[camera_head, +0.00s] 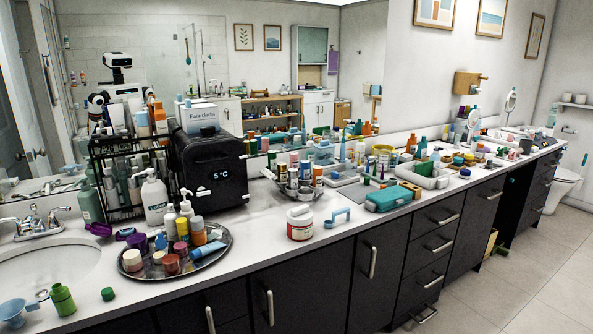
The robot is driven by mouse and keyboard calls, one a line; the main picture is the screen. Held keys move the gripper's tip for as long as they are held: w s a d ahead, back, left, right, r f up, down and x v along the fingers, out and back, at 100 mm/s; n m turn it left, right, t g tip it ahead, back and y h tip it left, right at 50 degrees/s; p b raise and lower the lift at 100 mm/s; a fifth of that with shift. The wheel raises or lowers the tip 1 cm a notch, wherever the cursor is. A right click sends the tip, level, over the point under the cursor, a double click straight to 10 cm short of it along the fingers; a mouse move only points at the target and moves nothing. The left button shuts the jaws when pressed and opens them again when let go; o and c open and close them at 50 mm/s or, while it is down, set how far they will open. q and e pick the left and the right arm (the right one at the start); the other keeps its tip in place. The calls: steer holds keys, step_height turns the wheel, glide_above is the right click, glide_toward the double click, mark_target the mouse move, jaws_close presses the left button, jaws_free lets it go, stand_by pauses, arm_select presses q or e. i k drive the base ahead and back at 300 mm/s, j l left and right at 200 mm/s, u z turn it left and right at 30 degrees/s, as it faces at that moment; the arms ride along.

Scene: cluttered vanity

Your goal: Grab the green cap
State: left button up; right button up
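A small dark green cap (108,294) lies on the white countertop at the lower left, near the counter's front edge. It stands apart from other things. A green bottle (62,299) stands just left of it, with a narrow open-looking neck. Neither of my grippers is in view directly, so I cannot tell their state or where they are relative to the cap.
A round metal tray (203,262) with jars and bottles sits to the cap's right. A blue funnel-like cup (14,312) stands at far left. The sink (40,265) lies behind the bottle. A black fridge (209,170) stands farther back. Counter around the cap is clear.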

mark_target(107, 294)
steer(key=u, duration=1.5)
